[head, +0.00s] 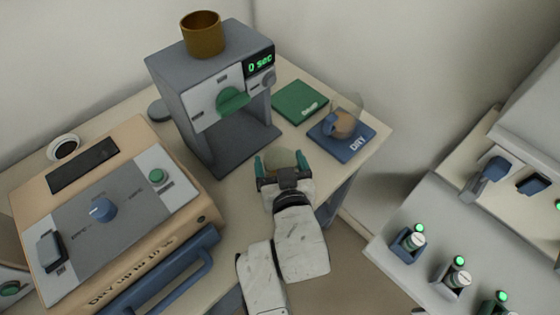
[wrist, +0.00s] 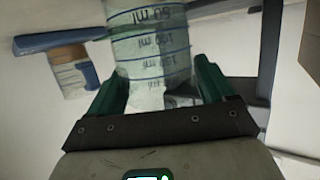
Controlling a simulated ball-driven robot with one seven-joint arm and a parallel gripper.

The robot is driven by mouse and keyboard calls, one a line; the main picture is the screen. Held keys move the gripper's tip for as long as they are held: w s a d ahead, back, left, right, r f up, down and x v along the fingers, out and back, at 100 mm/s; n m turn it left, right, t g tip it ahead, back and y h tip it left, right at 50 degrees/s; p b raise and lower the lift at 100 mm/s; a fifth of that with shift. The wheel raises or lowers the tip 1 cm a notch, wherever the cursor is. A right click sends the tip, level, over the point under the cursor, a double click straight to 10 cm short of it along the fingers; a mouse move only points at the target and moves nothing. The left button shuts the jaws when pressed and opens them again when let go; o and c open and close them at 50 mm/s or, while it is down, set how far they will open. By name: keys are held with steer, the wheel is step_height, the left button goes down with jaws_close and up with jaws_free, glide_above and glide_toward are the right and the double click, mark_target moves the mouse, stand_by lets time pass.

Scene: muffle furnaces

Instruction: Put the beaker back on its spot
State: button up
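The clear beaker with blue volume lines (wrist: 150,45) is between the green fingers of my gripper (wrist: 160,90), which touch its sides. The wrist view shows its markings upside down. In the head view the beaker (head: 283,157) shows as a pale round shape in my gripper (head: 284,168), in front of the grey machine and near the table's front edge. A green square mat (head: 300,102) with a label too small to read lies bare at the back. A blue mat marked DRY (head: 357,146) lies to its right and bears a brown-filled clear vessel (head: 343,124).
The grey machine (head: 190,75) with a "0 sec" display stands left of the mats, a brown cup (head: 203,35) on top. A tan drying unit (head: 130,220) fills the left. A right-hand shelf (head: 400,258) holds several small bottles. Bare tabletop lies around the mats.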

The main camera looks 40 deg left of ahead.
steer(key=shift+o, duration=1.4)
steer(key=shift+r, duration=0.1)
steer(key=v, duration=1.2)
steer(key=shift+r, duration=0.15)
steer(key=w+d+f+m+g+h, duration=0.15)
steer(key=d+f+h, duration=0.3)
steer(key=d, duration=0.55)
steer(key=w+d+f+m+t+h, duration=0.1)
steer(key=w+d+f+m+h, duration=0.2)
steer(key=d+f, duration=0.5)
steer(key=s+d+f+m+g+h, duration=0.1)
steer(key=s+d+m+g, duration=0.1)
steer(key=s+d, duration=0.3)
steer(key=s+d+f+m+g+h, duration=0.2)
steer(key=s+d, duration=0.3)
steer(key=d, duration=0.6)
steer(key=s+d+f+m+g+h+p, duration=0.1)
steer(key=s+d+m+g, duration=0.1)
steer(key=s+d, duration=0.3)
steer(key=d+g, duration=0.1)
steer(key=d, duration=0.2)
steer(key=shift+f, duration=0.15)
